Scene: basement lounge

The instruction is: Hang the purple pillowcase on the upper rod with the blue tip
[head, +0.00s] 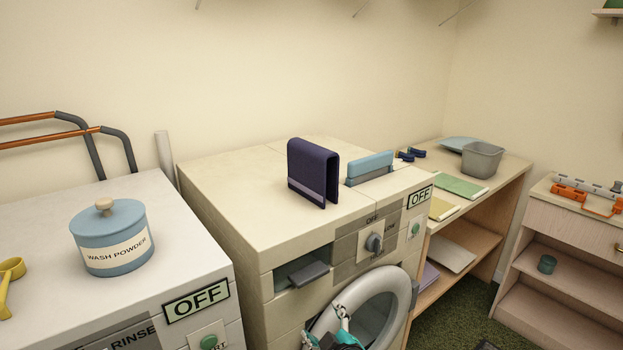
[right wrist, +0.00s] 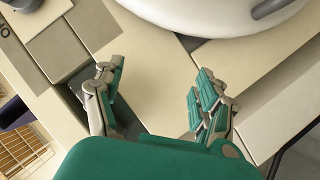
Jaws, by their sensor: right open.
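The purple pillowcase (head: 313,172) stands folded like an upside-down U on top of the middle machine, with a paler band along its lower edge. My right gripper (head: 326,326) is low in front of that machine's round door, below and apart from the pillowcase. In the right wrist view its two fingers (right wrist: 156,84) are spread, with nothing between them. My left gripper is not in view. Short ends of thin rods (head: 361,8) show at the top edge of the head view; no blue tip can be seen there.
A blue wash powder jar (head: 113,238) stands on the left machine. A light-blue block in a grey holder (head: 370,168) is right of the pillowcase. A wooden bench (head: 513,172) with a grey bin (head: 482,159) stands at right. The round door (head: 367,296) juts out near my right gripper.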

